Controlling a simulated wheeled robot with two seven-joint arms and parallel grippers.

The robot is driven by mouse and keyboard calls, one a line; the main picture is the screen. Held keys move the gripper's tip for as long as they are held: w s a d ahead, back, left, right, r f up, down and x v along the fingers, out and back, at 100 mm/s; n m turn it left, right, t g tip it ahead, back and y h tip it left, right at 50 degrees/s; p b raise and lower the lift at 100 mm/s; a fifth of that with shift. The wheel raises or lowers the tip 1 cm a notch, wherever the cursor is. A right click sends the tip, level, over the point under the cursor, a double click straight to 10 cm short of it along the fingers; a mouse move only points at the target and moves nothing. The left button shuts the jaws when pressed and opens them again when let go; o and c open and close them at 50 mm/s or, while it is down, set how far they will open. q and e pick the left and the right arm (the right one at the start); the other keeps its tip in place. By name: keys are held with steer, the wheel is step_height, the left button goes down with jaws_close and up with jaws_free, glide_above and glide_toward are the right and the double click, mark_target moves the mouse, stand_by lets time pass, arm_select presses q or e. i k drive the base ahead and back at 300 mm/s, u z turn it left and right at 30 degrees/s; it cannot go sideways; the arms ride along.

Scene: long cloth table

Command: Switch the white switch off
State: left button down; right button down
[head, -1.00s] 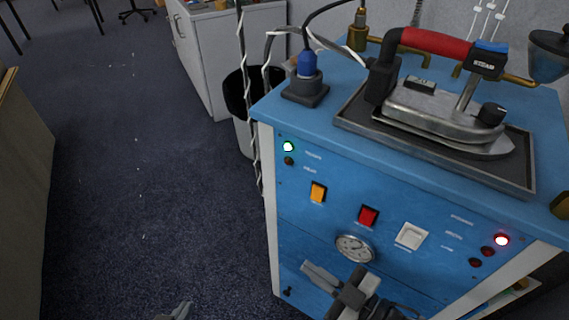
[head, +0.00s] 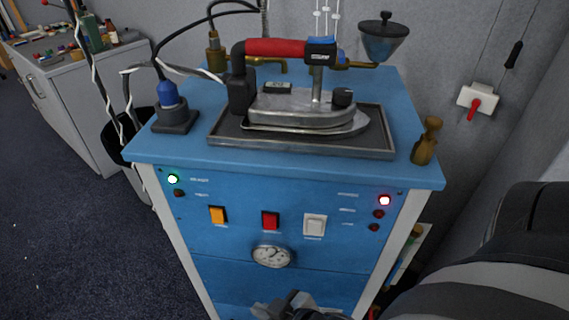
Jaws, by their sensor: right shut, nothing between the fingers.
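The white switch (head: 315,225) is a rocker in a pale frame on the blue front panel of the ironing station (head: 230,265). It sits right of a red switch (head: 270,220) and an orange switch (head: 217,215). My right gripper (head: 285,304) is at the bottom edge of the head view, below the gauge and the white switch. It is shut and empty, apart from the switch, and partly cut off by the frame. My left gripper is out of view.
A round gauge (head: 271,256) is below the switches. A green lamp (head: 172,179) and a red lamp (head: 384,200) glow. An iron (head: 305,108) rests on a dark tray (head: 222,140) on top. A wall switch (head: 477,101) is at right.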

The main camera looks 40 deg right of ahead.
mark_target(314, 226)
steer(key=z, duration=0.5)
steer(key=k, duration=1.15)
steer(key=z, duration=0.25)
steer(key=i, duration=0.75)
steer(key=z, duration=0.3)
